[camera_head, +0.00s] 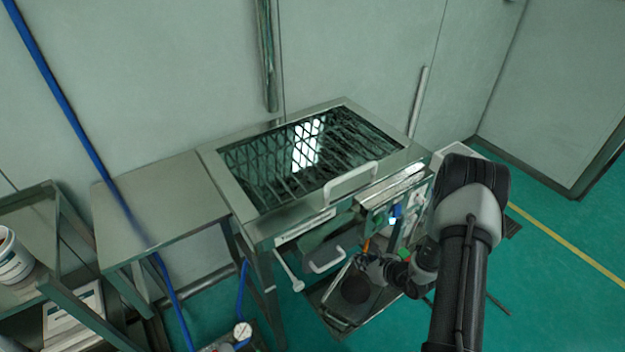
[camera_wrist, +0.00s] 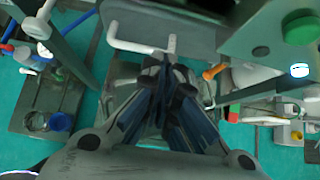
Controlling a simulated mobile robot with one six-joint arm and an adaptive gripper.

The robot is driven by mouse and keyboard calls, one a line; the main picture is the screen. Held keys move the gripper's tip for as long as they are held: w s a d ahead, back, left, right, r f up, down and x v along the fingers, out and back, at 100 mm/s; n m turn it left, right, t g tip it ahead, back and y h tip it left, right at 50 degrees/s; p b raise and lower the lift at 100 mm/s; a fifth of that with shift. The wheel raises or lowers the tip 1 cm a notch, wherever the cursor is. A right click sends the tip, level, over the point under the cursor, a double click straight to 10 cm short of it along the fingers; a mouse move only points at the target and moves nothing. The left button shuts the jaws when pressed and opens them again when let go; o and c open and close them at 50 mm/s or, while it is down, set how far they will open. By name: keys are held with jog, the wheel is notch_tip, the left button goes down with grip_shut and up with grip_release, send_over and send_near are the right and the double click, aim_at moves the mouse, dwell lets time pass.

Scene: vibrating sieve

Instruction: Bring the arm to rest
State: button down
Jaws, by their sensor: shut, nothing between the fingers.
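My arm rises at the right of the head view and bends down in front of the vibrating sieve (camera_head: 232,187). My gripper (camera_wrist: 163,68) shows in the wrist view with its fingertips together and nothing between them. In the head view my wrist is low beside the sieve's front, and the fingertips are too small to make out there. In the wrist view the fingertips lie close to a white handle (camera_wrist: 128,46) in the picture; I cannot tell whether they touch it.
The sieve has a large front handle (camera_head: 350,184) and a lower one (camera_head: 326,262). A green button (camera_wrist: 301,28) is on a panel at the right. A metal side table (camera_head: 160,195) stands left of the sieve. Green floor (camera_head: 560,285) is open at the right.

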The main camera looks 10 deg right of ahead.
jog(key=w+a+r+n+y, duration=0.2)
jog(key=a+r+n, duration=0.2)
jog(key=r, duration=0.4)
jog(key=w+a+r+n+y, duration=0.15)
jog(key=a+r+n, duration=0.3)
jog(key=r, duration=0.45)
jog(key=s+a+r+n+g+y, duration=0.25)
jog(key=s+a+r+n, duration=0.3)
jog(key=a+r, duration=0.4)
jog(key=s+a+r+n+g+h, duration=0.3)
jog(key=s+r+n+g, duration=0.1)
jog(key=s+r+n, duration=0.65)
jog(key=s+d+r+n+t+h, duration=0.1)
jog(key=s+d+r+n+h, duration=0.1)
jog(key=s, duration=0.5)
jog(key=s+d+r+n+t+h, duration=0.1)
jog(key=s+d+r+n+h, duration=0.2)
jog(key=s, duration=0.4)
jog(key=shift+d+r+n+h, duration=0.3)
jog(key=shift+d+n+h, duration=0.3)
jog(key=shift+d+n, duration=0.55)
jog(key=shift+s, duration=0.1)
